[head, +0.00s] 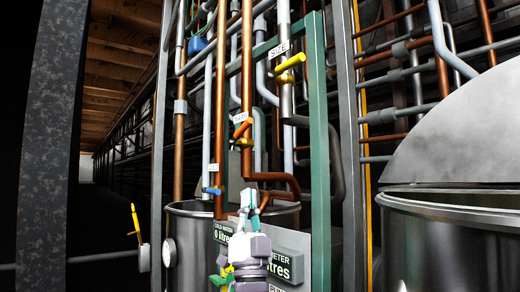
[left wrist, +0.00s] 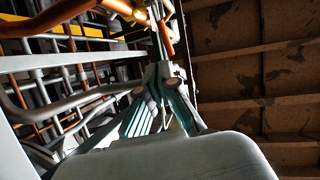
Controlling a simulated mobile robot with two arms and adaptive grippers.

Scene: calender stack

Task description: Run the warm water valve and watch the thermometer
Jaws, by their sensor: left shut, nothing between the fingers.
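An orange valve handle (head: 243,129) sits on a copper pipe under a small white tag that I cannot read for sure. A blue handle (head: 212,190) is lower left of it, and a yellow handle (head: 290,63) is upper right. Which is the warm water valve I cannot confirm; the orange one looks likely. A round white dial (head: 168,252), perhaps the thermometer, is on the left side of the steel tank. My left gripper (head: 248,202) is shut and empty, pointing up below the orange handle and apart from it. It also shows in the left wrist view (left wrist: 164,75). My right gripper is out of view.
The open steel tank (head: 183,209) stands behind my left gripper. A meter board (head: 290,243) reads "COLD WATER 0 litres". A green upright (head: 318,150) and grey posts frame the pipes. A large steel vat (head: 450,240) is at right. Another yellow handle (head: 135,220) is at left.

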